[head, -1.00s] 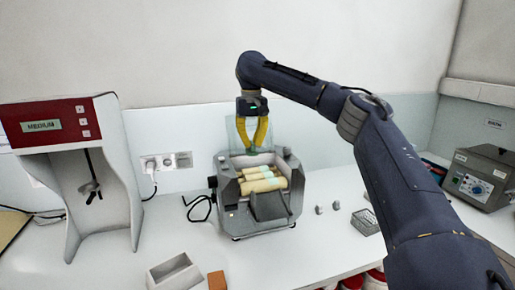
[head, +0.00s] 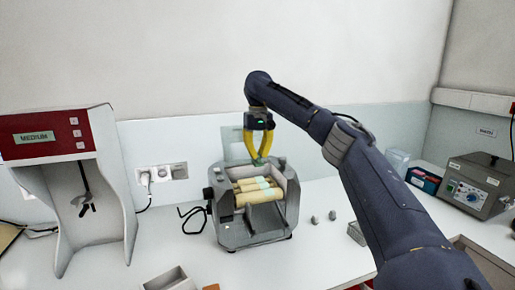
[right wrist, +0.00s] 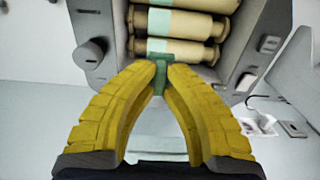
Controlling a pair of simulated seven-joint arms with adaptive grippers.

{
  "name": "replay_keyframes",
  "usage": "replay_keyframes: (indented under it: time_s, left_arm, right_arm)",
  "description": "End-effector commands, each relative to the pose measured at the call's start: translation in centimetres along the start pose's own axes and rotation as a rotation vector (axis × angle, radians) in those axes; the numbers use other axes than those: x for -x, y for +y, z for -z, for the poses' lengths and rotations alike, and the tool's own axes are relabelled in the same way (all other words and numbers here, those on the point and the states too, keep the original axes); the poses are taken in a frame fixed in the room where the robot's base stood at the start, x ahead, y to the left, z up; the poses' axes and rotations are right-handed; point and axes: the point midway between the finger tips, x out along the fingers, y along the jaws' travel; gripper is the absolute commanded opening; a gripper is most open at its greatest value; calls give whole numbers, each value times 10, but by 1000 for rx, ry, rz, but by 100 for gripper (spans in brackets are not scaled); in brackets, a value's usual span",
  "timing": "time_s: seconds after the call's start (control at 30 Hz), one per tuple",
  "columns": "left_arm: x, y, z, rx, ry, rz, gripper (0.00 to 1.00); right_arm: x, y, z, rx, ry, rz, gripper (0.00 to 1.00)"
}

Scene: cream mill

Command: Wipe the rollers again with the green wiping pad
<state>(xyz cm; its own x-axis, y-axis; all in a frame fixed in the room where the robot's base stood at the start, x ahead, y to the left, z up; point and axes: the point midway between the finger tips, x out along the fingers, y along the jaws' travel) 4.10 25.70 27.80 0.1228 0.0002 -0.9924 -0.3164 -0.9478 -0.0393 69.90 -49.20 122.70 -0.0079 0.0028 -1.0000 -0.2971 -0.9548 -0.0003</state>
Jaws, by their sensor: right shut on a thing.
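The mill (head: 252,233) is a grey machine on the bench, with several cream rollers (head: 245,200) lying side by side in its open top. The rollers have pale green bands near their middle; they also show at the top of the right wrist view (right wrist: 185,25). My right gripper (head: 258,162) has yellow fingers pointing down at the back edge of the roller bed. It is shut on the green wiping pad (right wrist: 181,49), which sits at the fingertips against or just beside the nearest roller; contact is not certain. The fingers hide part of the pad. My left gripper is out of view.
A red-topped mixer (head: 60,136) stands at the left and a grey control box (head: 483,183) at the far right. Two small grey pieces (head: 323,216) lie right of the mill. A clear guard (head: 236,152) rises behind the rollers.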

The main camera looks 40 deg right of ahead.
Motion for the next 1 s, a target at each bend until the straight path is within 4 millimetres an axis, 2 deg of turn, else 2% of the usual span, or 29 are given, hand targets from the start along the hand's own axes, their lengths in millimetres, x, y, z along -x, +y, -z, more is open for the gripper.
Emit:
replay_keyframes:
  time_s: [0.43,1.0]
  left_arm:
    - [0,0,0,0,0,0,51]
    - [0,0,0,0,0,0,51]
  right_arm:
    - [-46,0,0,0,-1,0,0]
    - [-42,0,-58,2,3,-1,0]
